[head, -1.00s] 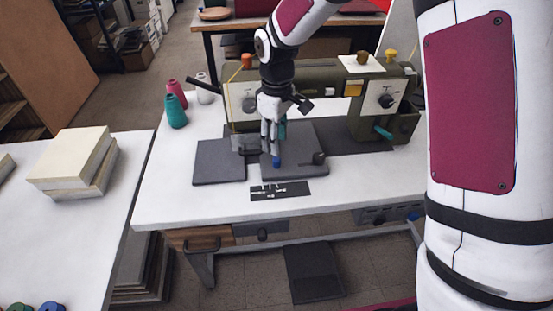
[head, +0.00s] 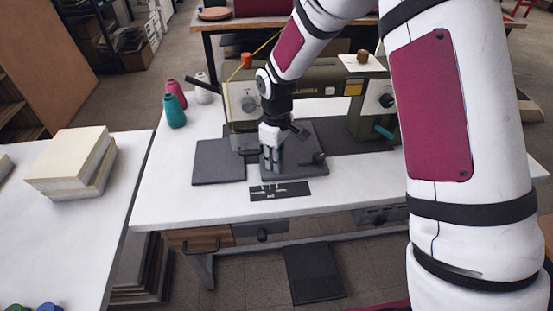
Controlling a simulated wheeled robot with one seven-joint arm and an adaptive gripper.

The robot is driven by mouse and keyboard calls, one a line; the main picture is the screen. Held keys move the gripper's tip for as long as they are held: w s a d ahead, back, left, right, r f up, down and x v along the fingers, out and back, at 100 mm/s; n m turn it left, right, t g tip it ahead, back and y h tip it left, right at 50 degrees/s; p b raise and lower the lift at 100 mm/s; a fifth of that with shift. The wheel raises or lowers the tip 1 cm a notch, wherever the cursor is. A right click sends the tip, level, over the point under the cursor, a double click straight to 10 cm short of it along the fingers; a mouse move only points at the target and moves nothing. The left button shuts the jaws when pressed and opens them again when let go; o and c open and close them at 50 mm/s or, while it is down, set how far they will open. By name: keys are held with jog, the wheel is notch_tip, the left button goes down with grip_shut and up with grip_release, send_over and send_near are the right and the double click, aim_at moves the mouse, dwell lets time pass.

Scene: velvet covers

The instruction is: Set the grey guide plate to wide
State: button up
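The grey guide plate (head: 306,141) lies on the white sewing table in front of the olive sewing machine (head: 311,87). A dark knob (head: 319,157) sits on its right part. A black scale strip (head: 267,193) with white marks lies just in front of the plate. My gripper (head: 273,168) points straight down over the front left part of the plate, fingertips low and close to its surface. The blue knob there is hidden behind or between the fingers. I cannot tell whether the fingers are closed on it.
A dark flat plate (head: 218,164) lies left of the guide plate. Pink and teal thread cones (head: 175,112) stand at the table's back left. The sewing machine rises close behind my gripper. The table front (head: 200,208) is clear.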

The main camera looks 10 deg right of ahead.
aim_at(291, 166)
grip_shut()
jog(key=shift+d+p, duration=0.3)
jog(key=shift+d, duration=1.7)
jog(key=o, duration=0.8)
grip_release()
jog(key=shift+c, duration=0.2)
jog(key=shift+r, duration=0.1)
notch_tip(291, 166, up, 12)
jog(key=shift+s, duration=0.1)
